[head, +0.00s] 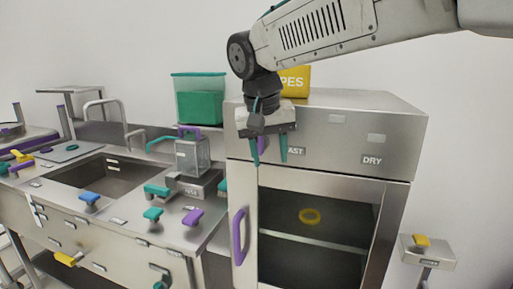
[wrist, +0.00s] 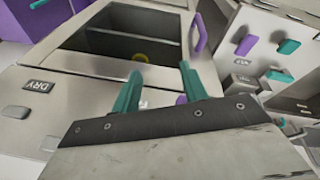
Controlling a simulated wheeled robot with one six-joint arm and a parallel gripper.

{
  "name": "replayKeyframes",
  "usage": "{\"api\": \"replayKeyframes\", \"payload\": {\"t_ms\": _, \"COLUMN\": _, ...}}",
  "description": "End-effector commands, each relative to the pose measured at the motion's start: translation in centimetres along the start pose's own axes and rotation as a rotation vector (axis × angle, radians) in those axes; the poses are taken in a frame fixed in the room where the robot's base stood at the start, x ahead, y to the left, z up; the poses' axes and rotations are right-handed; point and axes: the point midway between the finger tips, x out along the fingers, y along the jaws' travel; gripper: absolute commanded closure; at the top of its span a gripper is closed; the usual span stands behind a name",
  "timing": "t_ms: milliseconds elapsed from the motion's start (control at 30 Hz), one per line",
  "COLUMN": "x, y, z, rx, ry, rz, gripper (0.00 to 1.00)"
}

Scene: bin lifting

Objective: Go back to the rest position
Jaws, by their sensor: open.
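My gripper (head: 270,150) hangs from my arm in front of the upper front panel of a steel cabinet (head: 400,115). Its two teal fingers point down and stand apart, with nothing between them. In the wrist view my gripper (wrist: 160,85) also shows spread and empty, with the cabinet's dark window beyond. A purple knob on the panel is partly hidden behind the fingers. The cabinet door has a purple handle (head: 239,237) at its left. A yellow ring (head: 310,216) shows behind the door's window.
A teal bin (head: 199,97) stands behind the counter, left of the cabinet. A yellow box (head: 297,82) lettered "PES" sits on the cabinet top, partly hidden by my arm. A sink (head: 95,175) and several coloured knobs lie at left. A small steel box (head: 428,252) stands at right.

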Motion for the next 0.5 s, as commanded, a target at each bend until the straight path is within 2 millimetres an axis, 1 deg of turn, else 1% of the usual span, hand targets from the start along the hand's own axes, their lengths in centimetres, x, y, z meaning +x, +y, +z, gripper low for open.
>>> {"api": "replayKeyframes", "payload": {"t_ms": 33, "x": 0.6, "y": 2.0, "z": 1.9, "rx": -0.031, "ry": -0.026, "rz": -0.005, "gripper": 0.56}}
{"api": "replayKeyframes", "payload": {"t_ms": 167, "x": 2.3, "y": 6.5, "z": 7.1, "rx": -0.108, "ry": -0.087, "rz": -0.030, "gripper": 0.56}}
{"api": "replayKeyframes", "payload": {"t_ms": 200, "x": 2.8, "y": 8.1, "z": 8.9, "rx": -0.125, "ry": -0.102, "rz": -0.040, "gripper": 0.56}}
{"api": "replayKeyframes", "payload": {"t_ms": 267, "x": 3.6, "y": 10.3, "z": 11.8, "rx": -0.144, "ry": -0.123, "rz": -0.059, "gripper": 0.56}}
{"api": "replayKeyframes", "payload": {"t_ms": 300, "x": 4.2, "y": 11.7, "z": 13.9, "rx": -0.154, "ry": -0.136, "rz": -0.072, "gripper": 0.56}}
{"api": "replayKeyframes", "payload": {"t_ms": 367, "x": 5.2, "y": 13.7, "z": 17.1, "rx": -0.158, "ry": -0.151, "rz": -0.091, "gripper": 0.56}}
{"api": "replayKeyframes", "payload": {"t_ms": 400, "x": 5.8, "y": 14.8, "z": 19.2, "rx": -0.154, "ry": -0.159, "rz": -0.104, "gripper": 0.56}}
{"api": "replayKeyframes", "payload": {"t_ms": 467, "x": 6.7, "y": 16.2, "z": 22.2, "rx": -0.142, "ry": -0.165, "rz": -0.121, "gripper": 0.56}}
{"api": "replayKeyframes", "payload": {"t_ms": 500, "x": 7.3, "y": 17.0, "z": 24.1, "rx": -0.127, "ry": -0.167, "rz": -0.131, "gripper": 0.56}}
